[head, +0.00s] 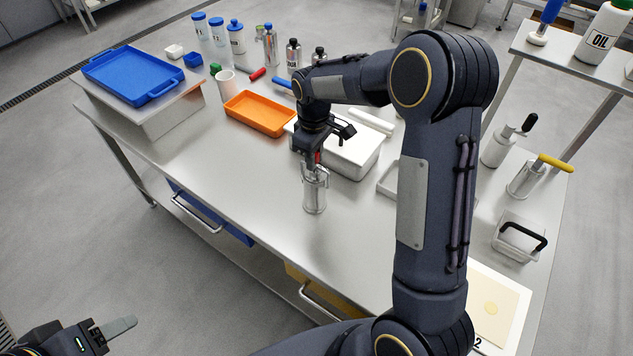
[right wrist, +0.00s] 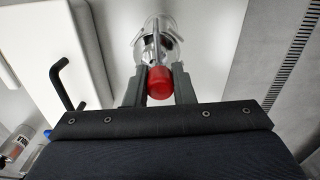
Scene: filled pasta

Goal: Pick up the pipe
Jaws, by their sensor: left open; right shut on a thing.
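My right gripper (head: 317,163) points down over the table and is shut on the red end (head: 320,158) of an upright piece standing in or on a shiny metal cylinder (head: 315,192). In the right wrist view, the red end (right wrist: 159,82) sits between the two fingers, with the round metal cylinder (right wrist: 158,45) beyond it. The fingers hide part of the piece, and I cannot tell for certain that it is the pipe. My left gripper (head: 112,328) is open and empty, away from the table at the lower left, partly out of view.
A white lidded box (head: 345,152) stands right behind the metal cylinder, with an orange tray (head: 260,112) to its left. A blue tray (head: 135,74) rests on a raised stand at far left. Several bottles stand at the back. The table front left of the cylinder is clear.

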